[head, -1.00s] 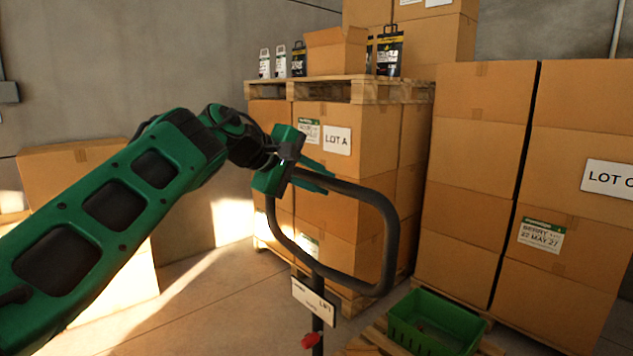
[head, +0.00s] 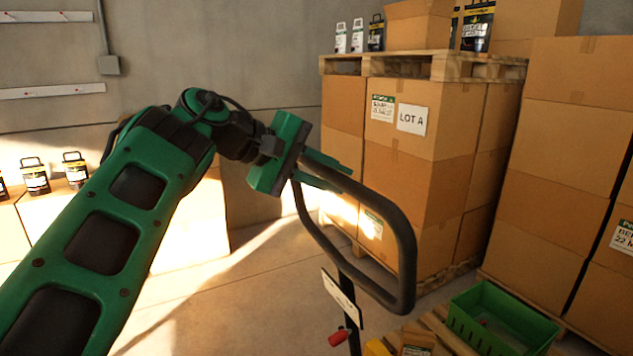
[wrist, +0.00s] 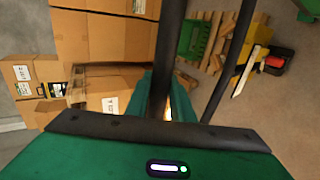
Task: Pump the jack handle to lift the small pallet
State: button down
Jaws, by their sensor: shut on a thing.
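The jack handle (head: 407,250) is a black rounded loop on a post, with a white label plate (head: 342,298) and a red knob (head: 339,337) below it. My gripper (head: 322,176) is shut on the upper left part of the loop in the head view. In the wrist view the handle (wrist: 168,50) runs between my green fingers. The small pallet (head: 447,331) lies low at the right with a green crate (head: 500,318) on it; its lower part is cut off by the picture's edge. The jack's forks are hidden.
A tall stack of boxes marked LOT A (head: 430,150) stands behind the handle, with another box stack (head: 560,170) at right. Boxes with bags (head: 36,178) stand at far left. Floor (head: 260,290) left of the handle is clear.

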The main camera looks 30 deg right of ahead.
jog(key=a+f, duration=0.3)
jog(key=a, duration=0.8)
jog(key=a+f, duration=0.3)
jog(key=a, duration=0.8)
jog(key=d+r, duration=0.2)
jog(key=d, duration=1)
jog(key=d+r, duration=0.3)
jog(key=d, duration=1)
jog(key=d+r, duration=0.2)
jog(key=d, duration=1.1)
jog(key=shift+w+r, duration=0.3)
jog(key=shift+w, duration=0.05)
